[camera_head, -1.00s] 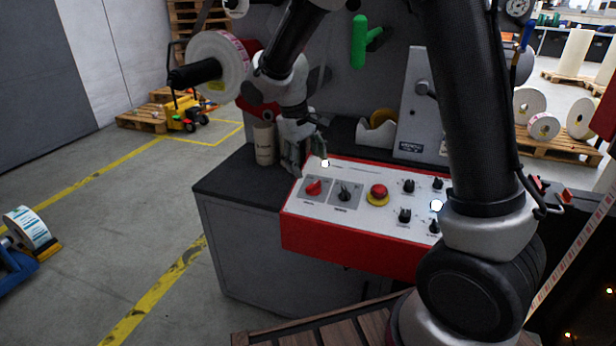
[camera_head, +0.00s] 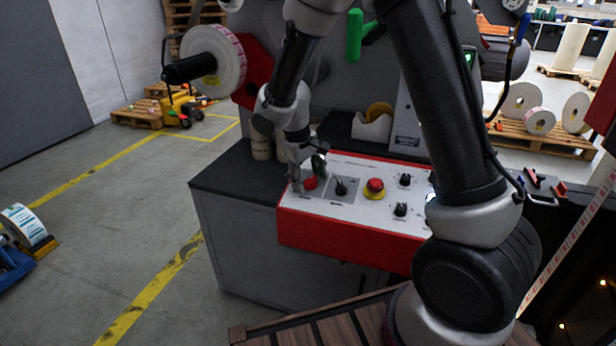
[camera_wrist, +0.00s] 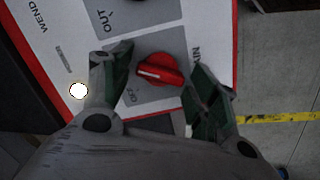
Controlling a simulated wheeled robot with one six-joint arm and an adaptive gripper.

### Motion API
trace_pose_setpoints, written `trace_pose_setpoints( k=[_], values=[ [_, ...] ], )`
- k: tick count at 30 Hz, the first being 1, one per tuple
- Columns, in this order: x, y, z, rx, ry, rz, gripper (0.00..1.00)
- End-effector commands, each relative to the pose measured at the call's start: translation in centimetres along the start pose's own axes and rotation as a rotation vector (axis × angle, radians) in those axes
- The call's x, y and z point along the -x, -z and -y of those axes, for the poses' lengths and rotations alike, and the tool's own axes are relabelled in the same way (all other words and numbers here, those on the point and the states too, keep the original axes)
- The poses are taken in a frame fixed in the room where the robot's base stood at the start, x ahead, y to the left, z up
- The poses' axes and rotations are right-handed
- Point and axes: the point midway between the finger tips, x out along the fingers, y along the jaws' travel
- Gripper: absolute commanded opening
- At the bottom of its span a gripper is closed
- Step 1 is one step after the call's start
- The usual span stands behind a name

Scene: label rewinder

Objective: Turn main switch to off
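The main switch is a red rotary knob (camera_wrist: 160,70) on a grey plate in the wrist view, with part of the word "MAIN" beside it. A pale bar runs across the knob. In the head view the knob (camera_head: 310,183) shows at the left end of the control panel (camera_head: 345,223), partly hidden by my gripper (camera_head: 307,172). In the wrist view my gripper (camera_wrist: 162,88) is open, with one finger on each side of the knob. I cannot tell whether either finger touches it.
A black selector (camera_head: 341,187) sits right of the switch, then a red emergency button (camera_head: 375,187) on a yellow base and several small black knobs. A beige canister (camera_head: 261,146) stands behind my gripper. Open floor lies to the left.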

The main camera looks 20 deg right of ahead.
Motion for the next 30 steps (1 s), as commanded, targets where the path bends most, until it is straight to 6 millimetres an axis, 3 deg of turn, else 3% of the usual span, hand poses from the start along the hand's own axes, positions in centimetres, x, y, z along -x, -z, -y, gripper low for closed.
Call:
trace_pose_setpoints(
  k=[1, 5, 17, 30],
  values=[
    [0.01, 0.00, 0.00, 0.000, 0.000, 0.000, 0.44],
    [0.02, 0.00, 0.00, 0.000, 0.000, 0.000, 0.22],
    [0.01, -0.03, 0.04, 0.057, -0.008, 0.001, 0.22],
    [0.02, -0.09, 0.20, 0.398, -0.056, 0.001, 0.22]
  ],
)
